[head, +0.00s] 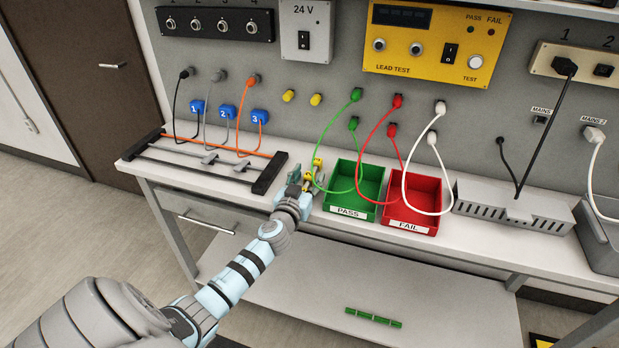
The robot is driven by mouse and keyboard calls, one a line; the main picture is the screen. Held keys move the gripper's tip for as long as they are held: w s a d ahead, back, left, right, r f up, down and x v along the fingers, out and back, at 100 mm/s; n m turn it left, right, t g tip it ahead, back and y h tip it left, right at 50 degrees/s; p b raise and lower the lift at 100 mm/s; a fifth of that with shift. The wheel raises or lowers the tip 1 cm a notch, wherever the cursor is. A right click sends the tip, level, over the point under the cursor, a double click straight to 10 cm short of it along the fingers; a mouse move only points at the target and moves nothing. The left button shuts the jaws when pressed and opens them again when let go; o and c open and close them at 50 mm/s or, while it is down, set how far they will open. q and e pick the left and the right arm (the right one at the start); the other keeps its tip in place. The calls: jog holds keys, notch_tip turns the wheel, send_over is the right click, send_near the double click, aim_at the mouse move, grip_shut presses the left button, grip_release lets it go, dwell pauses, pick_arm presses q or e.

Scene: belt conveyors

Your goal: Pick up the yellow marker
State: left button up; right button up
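A small yellow piece (318,162), likely the yellow marker, shows at the bench just beyond my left gripper, beside the left wall of the green PASS bin. My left gripper (308,178) is low over the bench top, left of that bin. Its fingers look spread apart, with a bit of yellow also showing between them. The fingers partly hide this spot, and contact with the yellow piece cannot be made out. Two more small yellow pieces sit on the grey back panel, a left one (288,95) and a right one (315,99). My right gripper is not in view.
The green PASS bin (341,212) and red FAIL bin (411,228) stand right of the gripper, with looping green, red and white cables above. A black-ended rack (270,173) stands left. A grey vented box (508,211) is farther right. A green strip (373,317) lies on the lower shelf.

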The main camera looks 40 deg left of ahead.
pick_arm(q)
jog(key=c, duration=0.7)
jog(key=shift+c, duration=0.2)
notch_tip(320, 180, up, 20)
jog(key=p, duration=0.8)
jog(key=shift+p, duration=0.4)
